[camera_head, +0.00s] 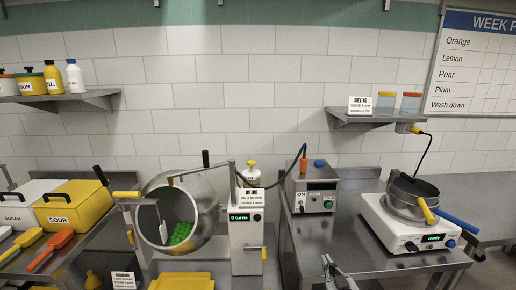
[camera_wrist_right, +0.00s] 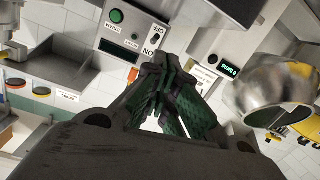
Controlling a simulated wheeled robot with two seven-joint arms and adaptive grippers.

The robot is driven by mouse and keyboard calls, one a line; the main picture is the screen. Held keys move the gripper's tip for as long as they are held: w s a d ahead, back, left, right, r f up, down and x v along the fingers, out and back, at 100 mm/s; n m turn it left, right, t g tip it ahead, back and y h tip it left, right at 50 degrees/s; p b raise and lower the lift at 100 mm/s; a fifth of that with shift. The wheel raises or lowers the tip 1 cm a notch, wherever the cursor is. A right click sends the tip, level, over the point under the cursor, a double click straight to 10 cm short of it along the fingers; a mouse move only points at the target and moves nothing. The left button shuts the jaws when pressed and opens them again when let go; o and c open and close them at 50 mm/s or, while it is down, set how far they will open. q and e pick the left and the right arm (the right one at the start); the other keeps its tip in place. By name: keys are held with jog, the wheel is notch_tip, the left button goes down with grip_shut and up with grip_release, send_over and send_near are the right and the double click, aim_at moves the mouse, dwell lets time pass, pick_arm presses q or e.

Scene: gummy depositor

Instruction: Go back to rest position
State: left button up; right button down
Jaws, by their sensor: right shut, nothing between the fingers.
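My right gripper (camera_head: 328,264) shows at the bottom of the head view, right of centre, in front of the metal table's edge. Its fingers are shut and hold nothing. In the right wrist view the dark green-padded fingers of the same gripper (camera_wrist_right: 158,72) meet near the middle, with the control box (camera_wrist_right: 135,32) beyond them.
A steel drum (camera_head: 208,196) with green gummies stands left of centre beside a white unit (camera_head: 246,254) reading "0 turns". A white heater (camera_head: 400,236) reading "ready" carries a pot (camera_head: 404,205) on the right table (camera_head: 330,247). Yellow and white bins stand left.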

jog(key=s+f+g, duration=0.3)
jog(key=s+g, duration=0.1)
jog(key=s, duration=0.5)
jog(key=s+f+g+h, duration=0.1)
jog(key=s+f+g, duration=0.2)
jog(key=s+g, duration=0.35)
jog(key=s+f+g, duration=0.3)
jog(key=s, duration=0.7)
notch_tip(320, 180, down, 32)
jog(key=s, duration=0.3)
jog(key=s+d+f+g, duration=0.1)
jog(key=s+f, duration=0.9)
jog(key=s, duration=0.1)
jog(key=s+d+f+g, duration=0.1)
jog(key=s+d+f, duration=0.1)
jog(key=s+f, duration=0.8)
jog(key=shift+s+d+f, duration=0.25)
jog(key=shift+s+f, duration=0.1)
jog(key=shift+s, duration=0.15)
